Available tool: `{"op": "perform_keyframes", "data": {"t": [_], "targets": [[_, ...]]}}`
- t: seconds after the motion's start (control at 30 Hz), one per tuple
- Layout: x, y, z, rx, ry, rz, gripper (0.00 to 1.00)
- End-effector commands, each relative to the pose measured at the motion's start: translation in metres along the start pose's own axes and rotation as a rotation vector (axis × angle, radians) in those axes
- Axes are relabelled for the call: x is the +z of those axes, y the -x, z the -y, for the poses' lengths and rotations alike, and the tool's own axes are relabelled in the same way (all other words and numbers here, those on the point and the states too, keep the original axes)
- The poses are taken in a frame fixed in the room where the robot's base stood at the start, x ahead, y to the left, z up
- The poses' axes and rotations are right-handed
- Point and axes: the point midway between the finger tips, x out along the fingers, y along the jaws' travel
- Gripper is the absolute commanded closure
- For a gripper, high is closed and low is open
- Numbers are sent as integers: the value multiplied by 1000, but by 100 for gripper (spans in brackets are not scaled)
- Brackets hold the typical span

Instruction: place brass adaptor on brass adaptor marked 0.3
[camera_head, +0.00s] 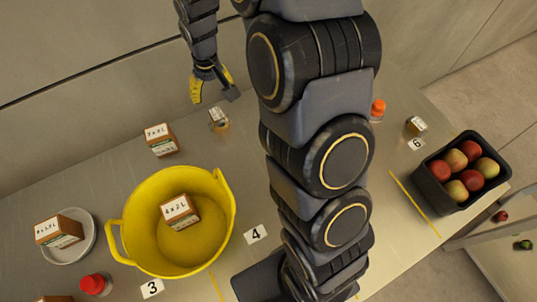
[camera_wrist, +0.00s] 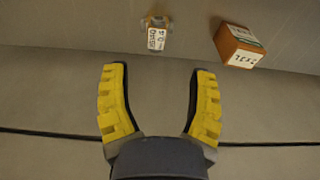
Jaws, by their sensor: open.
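My gripper (camera_head: 213,94) is open and empty above the back of the table, its yellow-padded fingers spread. It also shows in the wrist view (camera_wrist: 159,72). A small brass-coloured piece with a white label (camera_head: 219,121) stands on the table just below it in the head view. In the wrist view this labelled piece (camera_wrist: 157,36) lies ahead of the fingertips, apart from them. Another small brass-coloured piece with a label (camera_head: 417,125) stands at the right, behind the card 6 (camera_head: 416,144). I cannot read a 0.3 on either label.
A carton (camera_head: 160,140) stands left of the nearer piece. A yellow basin (camera_head: 224,222) holds another carton. A plate with a carton (camera_head: 88,250) is at left, a black crate of fruit (camera_head: 437,197) at right. An orange-capped item (camera_head: 378,109) is partly hidden by my arm.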

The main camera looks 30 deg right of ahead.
Motion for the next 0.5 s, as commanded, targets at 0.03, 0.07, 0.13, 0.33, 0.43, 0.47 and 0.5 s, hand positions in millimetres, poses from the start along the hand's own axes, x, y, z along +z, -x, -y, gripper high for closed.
{"op": "perform_keyframes", "data": {"t": [0.03, 0.07, 0.13, 0.33, 0.43, 0.47, 0.5], "targets": [[12, 19, 2, 0, 5, 8, 42], [20, 30, 3, 0, 8, 14, 42], [46, 54, 4, 3, 14, 44, 42], [131, 113, 6, 12, 22, 131, 42], [177, 134, 6, 15, 18, 174, 42], [189, 139, 7, 13, 15, 185, 42], [206, 144, 7, 14, 13, 202, 42]]}}
